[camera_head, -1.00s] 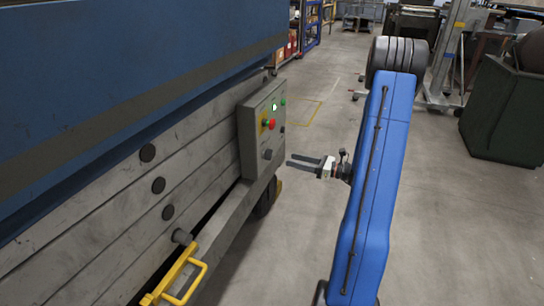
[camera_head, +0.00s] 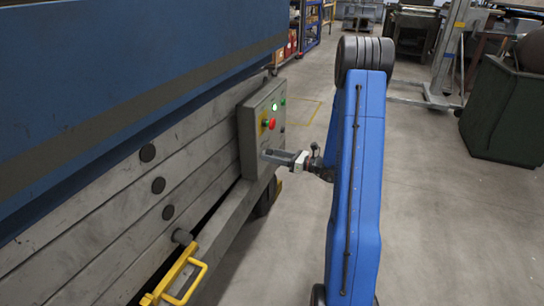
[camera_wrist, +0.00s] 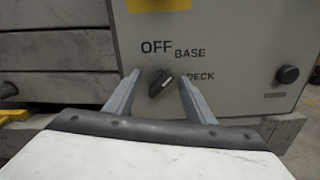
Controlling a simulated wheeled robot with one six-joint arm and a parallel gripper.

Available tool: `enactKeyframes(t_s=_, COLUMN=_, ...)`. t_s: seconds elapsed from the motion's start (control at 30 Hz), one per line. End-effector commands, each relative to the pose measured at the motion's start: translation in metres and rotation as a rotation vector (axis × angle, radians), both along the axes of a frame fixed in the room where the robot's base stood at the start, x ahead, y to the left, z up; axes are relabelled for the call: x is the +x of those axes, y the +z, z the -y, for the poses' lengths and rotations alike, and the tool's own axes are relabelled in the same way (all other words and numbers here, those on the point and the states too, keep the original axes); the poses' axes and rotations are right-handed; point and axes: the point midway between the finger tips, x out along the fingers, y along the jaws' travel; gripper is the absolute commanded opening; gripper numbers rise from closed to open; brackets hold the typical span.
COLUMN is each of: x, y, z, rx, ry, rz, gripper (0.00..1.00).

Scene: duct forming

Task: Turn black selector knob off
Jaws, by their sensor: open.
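The black selector knob (camera_wrist: 161,83) is on the lower part of the grey control box (camera_head: 252,124), with the labels OFF, BASE and DECK around it in the wrist view. Its pale pointer line slants up to the right, toward the BASE and DECK side rather than OFF. My gripper (camera_wrist: 156,86) is open, with one finger on each side of the knob. I cannot tell whether the fingers touch it. In the head view my gripper (camera_head: 268,154) is at the box's lower face and hides the knob.
Above the knob the box carries a red button (camera_head: 272,124) on a yellow plate and a lit green light (camera_head: 275,107). A small black button (camera_wrist: 287,74) is right of the knob. A yellow handle (camera_head: 185,272) sticks out lower left.

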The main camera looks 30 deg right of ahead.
Motion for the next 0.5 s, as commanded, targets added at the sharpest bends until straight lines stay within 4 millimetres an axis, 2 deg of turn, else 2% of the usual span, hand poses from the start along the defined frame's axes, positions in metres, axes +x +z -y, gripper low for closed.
enactKeyframes(t_s=0.13, x=-0.0001, y=0.0, z=0.0002, rx=0.0, ry=0.0, rz=0.0, gripper=0.49)
enactKeyframes(t_s=0.3, x=-0.0001, y=0.0, z=0.0002, rx=0.0, ry=0.0, rz=0.0, gripper=0.09)
enactKeyframes(t_s=0.5, x=-0.0002, y=0.0, z=0.0003, rx=-0.005, ry=0.0, rz=0.004, gripper=0.09)
